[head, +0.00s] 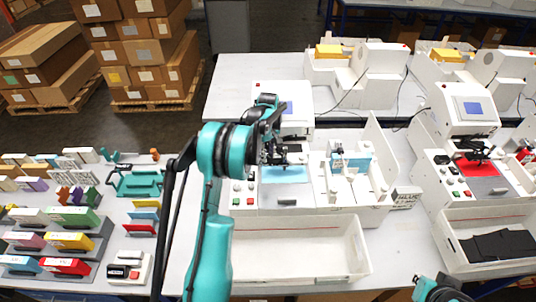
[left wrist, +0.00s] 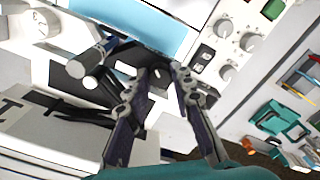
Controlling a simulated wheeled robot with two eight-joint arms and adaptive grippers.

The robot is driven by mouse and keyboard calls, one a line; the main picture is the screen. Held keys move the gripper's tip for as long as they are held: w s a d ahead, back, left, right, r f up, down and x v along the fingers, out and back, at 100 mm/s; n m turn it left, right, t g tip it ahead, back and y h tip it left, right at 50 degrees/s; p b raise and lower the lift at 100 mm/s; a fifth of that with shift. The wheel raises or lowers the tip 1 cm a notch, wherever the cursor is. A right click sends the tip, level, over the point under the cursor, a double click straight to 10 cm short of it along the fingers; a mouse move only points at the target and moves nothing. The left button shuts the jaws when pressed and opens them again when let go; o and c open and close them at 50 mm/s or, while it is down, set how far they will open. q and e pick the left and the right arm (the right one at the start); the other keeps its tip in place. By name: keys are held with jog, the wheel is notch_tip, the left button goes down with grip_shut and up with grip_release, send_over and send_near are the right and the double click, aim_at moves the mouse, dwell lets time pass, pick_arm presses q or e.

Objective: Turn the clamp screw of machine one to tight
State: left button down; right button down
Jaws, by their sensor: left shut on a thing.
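Machine one (head: 330,192), as I take it, is the white plotter in front of me, with a light blue sheet (head: 285,175) on its bed. My left gripper (head: 274,153) is over the back of that sheet, at the pen carriage. In the left wrist view its two fingers (left wrist: 164,76) close in on a small dark part at the carriage, which I take to be the clamp screw. The fingertips mostly hide it, so its turn cannot be read. A pen-like cylinder (left wrist: 92,60) with a pale end sits left of the fingers.
An empty white tray (head: 300,272) stands in front of the machine. A second plotter with a red sheet (head: 478,166) is at the right. Racks of coloured blocks (head: 60,241) fill the left table. Control knobs (left wrist: 226,50) lie right of the fingers.

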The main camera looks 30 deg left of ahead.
pick_arm(q)
jog(key=m+b, duration=0.2)
jog(key=m, duration=0.1)
jog(key=shift+f+m, duration=0.1)
jog(key=shift+m, duration=0.3)
jog(key=m+b, duration=0.2)
jog(key=m, duration=0.3)
jog(key=shift+m, duration=0.3)
jog(key=m+b, duration=0.1)
jog(key=m, duration=0.4)
jog(key=m+b, duration=0.1)
jog(key=m, duration=0.4)
jog(key=shift+m, duration=0.3)
jog(key=c, duration=1.3)
grip_release()
